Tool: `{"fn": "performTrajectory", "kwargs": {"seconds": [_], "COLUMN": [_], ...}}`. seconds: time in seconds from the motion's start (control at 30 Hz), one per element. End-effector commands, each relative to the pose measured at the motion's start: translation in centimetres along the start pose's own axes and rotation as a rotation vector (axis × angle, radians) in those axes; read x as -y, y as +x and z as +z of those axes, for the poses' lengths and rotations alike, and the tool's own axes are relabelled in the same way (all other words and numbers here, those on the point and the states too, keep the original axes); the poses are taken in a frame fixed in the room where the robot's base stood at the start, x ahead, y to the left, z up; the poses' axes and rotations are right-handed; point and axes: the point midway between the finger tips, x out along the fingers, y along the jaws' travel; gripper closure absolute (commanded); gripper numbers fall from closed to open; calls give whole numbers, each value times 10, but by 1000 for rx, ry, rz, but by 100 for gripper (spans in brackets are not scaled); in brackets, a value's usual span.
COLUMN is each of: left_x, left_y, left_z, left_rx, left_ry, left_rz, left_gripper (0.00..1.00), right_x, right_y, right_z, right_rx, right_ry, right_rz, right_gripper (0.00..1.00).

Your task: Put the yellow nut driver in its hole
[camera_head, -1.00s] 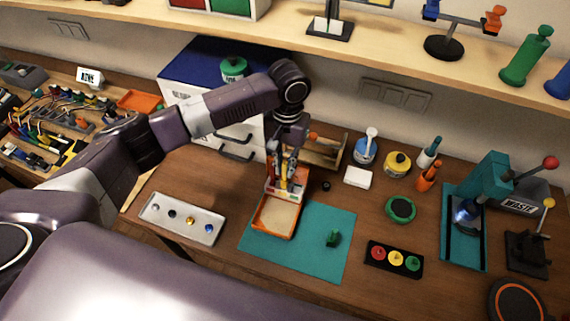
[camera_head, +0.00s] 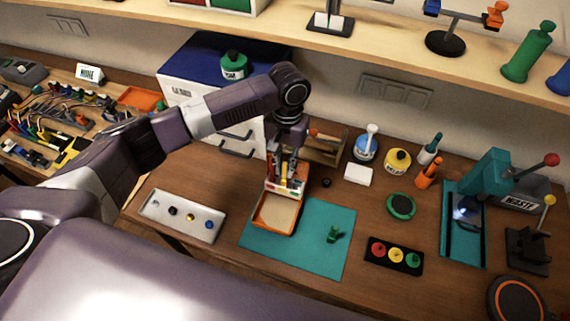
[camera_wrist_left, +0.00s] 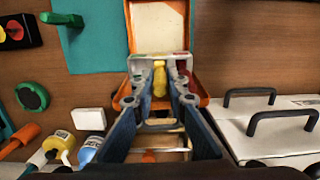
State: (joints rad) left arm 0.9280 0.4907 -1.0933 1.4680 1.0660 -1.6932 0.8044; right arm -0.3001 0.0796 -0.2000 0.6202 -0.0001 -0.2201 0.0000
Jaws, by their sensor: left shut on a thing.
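My left gripper (camera_head: 283,168) points down over the orange tool case (camera_head: 273,214) on the teal mat. In the left wrist view its fingers (camera_wrist_left: 160,84) are shut on the yellow nut driver (camera_wrist_left: 158,68), which stands between the fingertips at the case's pale rack (camera_wrist_left: 146,58). A red handle (camera_wrist_left: 182,67) stands on one side of it and a green part on the other. The fingers and handles hide the nut driver's lower end and its hole, so I cannot tell how deep it sits. My right gripper is not in view.
A small green object (camera_head: 333,234) sits on the teal mat (camera_head: 318,255). A grey tray (camera_head: 182,216) with small parts lies to the left. A black block (camera_head: 393,257) with colored buttons is to the right. A drawer cabinet (camera_head: 180,78) stands behind my left arm.

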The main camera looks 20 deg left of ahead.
Motion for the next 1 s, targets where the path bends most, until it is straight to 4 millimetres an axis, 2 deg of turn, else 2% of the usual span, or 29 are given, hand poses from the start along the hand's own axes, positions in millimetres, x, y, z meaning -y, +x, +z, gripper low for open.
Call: {"fn": "performTrajectory", "kwargs": {"seconds": [0.17,0.2,0.37,0.57,0.7,0.73,1.0], "left_x": [0,0,0,0,1,1,1], "left_y": [3,3,2,3,3,3,2], "left_z": [0,0,0,0,0,0,0], "left_rx": [0,0,0,0,0,0,0], "left_ry": [0,0,0,0,-1,-1,-1], "left_rz": [0,1,0,-1,-1,-1,-2], "left_gripper": [100,83,66,66,51,50,50], "right_x": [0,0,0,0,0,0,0], "right_y": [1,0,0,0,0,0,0], "right_z": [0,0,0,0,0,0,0], "right_rx": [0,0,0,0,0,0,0], "right_ry": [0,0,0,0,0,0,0], "right_rz": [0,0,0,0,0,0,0], "right_gripper": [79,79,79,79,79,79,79]}}
